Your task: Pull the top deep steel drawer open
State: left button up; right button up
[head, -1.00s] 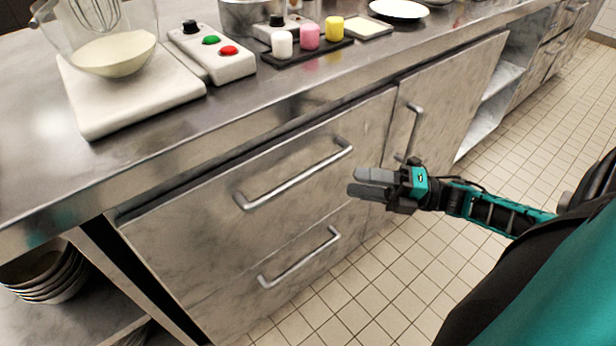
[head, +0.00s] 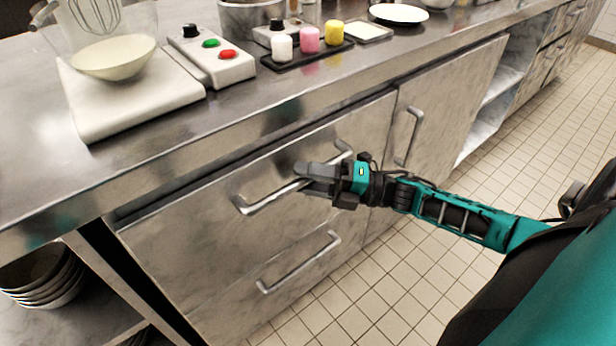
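The top deep steel drawer (head: 190,235) is under the counter and looks shut or almost shut. Its bar handle (head: 262,202) slants up to the right across the front. My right gripper (head: 304,177) is at the right half of this handle, its fingers overlapping the bar and hiding part of it. The bar shows on both sides of the fingers. I cannot tell whether the fingers are closed on it or only around or in front of it. My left gripper is not in view.
A lower drawer with its own handle (head: 300,262) is below, and a cabinet door (head: 440,110) is to the right. Tiled floor (head: 400,285) is clear in front.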

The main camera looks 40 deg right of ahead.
grip_shut()
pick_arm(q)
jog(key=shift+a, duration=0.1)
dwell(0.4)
